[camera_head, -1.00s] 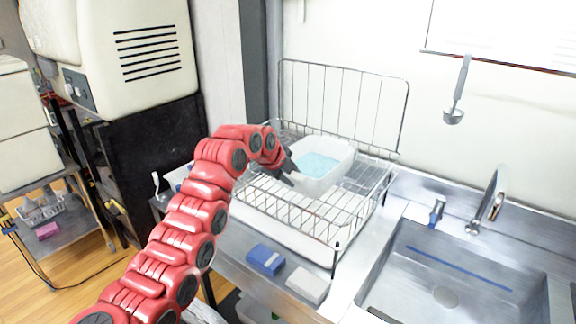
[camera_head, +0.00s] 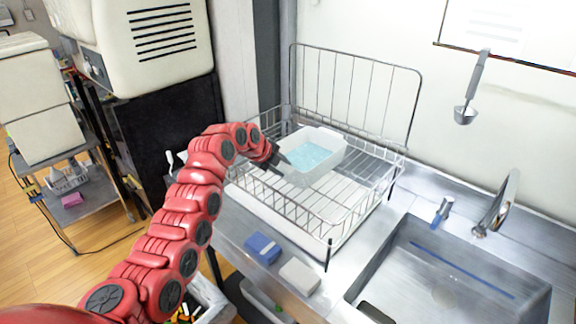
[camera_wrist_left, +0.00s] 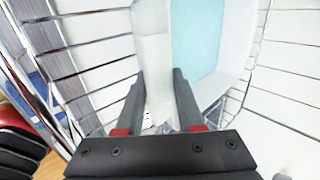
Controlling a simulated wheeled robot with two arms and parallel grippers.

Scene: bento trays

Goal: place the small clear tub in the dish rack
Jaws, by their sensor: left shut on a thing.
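The small clear tub (camera_head: 311,158), whitish with a light blue bottom, is inside the wire dish rack (camera_head: 300,212), toward its back left part. My left gripper (camera_head: 277,161) reaches over the rack's left side and is shut on the tub's near left wall. In the left wrist view the two fingers (camera_wrist_left: 160,88) stand on either side of the wall of the tub (camera_wrist_left: 195,40). Rack wires show on both sides of the tub there. Whether the tub touches the rack floor, I cannot tell. My right gripper is not in view.
A blue sponge (camera_head: 263,248) and a white block (camera_head: 300,275) lie on the steel counter in front of the rack. A sink (camera_head: 450,270) with a tap (camera_head: 497,205) is at the right. A ladle (camera_head: 468,95) hangs on the wall. The rack's right part is empty.

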